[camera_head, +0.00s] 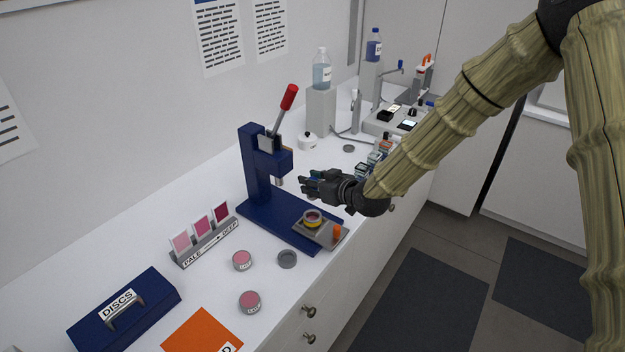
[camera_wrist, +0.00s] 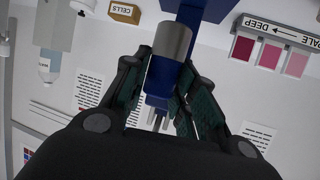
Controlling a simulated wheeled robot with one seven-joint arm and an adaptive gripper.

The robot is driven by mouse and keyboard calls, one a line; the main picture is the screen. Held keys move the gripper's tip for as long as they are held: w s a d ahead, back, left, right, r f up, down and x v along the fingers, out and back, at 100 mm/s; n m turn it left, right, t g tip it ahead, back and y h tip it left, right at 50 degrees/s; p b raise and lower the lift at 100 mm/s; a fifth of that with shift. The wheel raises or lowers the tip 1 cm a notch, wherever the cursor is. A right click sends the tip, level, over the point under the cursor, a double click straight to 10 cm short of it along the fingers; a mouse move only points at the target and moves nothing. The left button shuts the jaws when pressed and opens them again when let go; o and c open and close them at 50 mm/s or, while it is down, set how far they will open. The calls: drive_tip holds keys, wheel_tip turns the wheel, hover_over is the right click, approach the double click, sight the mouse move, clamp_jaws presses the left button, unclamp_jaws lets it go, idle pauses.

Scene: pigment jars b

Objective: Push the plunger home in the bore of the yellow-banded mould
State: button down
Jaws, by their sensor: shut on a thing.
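My gripper (camera_head: 306,184) is at the front right of the blue press, above and slightly left of the yellow-banded mould. In the wrist view its fingers (camera_wrist: 162,78) are apart, around a grey metal cylinder (camera_wrist: 173,42), which I take to be the plunger. Its far end projects past the fingertips. The yellow-banded mould (camera_head: 312,215) sits upright on a grey plate with an orange part, at the front of the press base. Its bore is too small to see into.
The blue press (camera_head: 256,165), with a red-knobbed lever (camera_head: 288,97), stands just left of my gripper. Pink jars (camera_head: 242,260), a shade-card rack (camera_head: 205,238) and a DISCS box (camera_head: 125,308) lie front left.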

sight(312, 199)
drive_tip(key=shift+s+r, duration=0.55)
drive_tip(key=shift+s, duration=0.2)
drive_tip(key=shift+w+f+b, duration=0.45)
drive_tip(key=shift+w+f, duration=0.35)
drive_tip(key=shift+f, duration=0.25)
drive_tip(key=shift+w+f, duration=0.1)
drive_tip(key=shift+f, duration=0.2)
drive_tip(key=shift+s+f+b, duration=0.3)
drive_tip(key=shift+s+b, duration=0.15)
drive_tip(key=shift+b, duration=0.2)
drive_tip(key=shift+f, duration=0.25)
drive_tip(key=shift+w+f+b, duration=0.25)
drive_tip(key=shift+f+b, duration=0.55)
drive_tip(key=shift+f, duration=0.4)
drive_tip(key=shift+s+f, duration=0.15)
drive_tip(key=shift+s, duration=0.05)
drive_tip(key=shift+f, duration=0.1)
drive_tip(key=shift+w, duration=0.1)
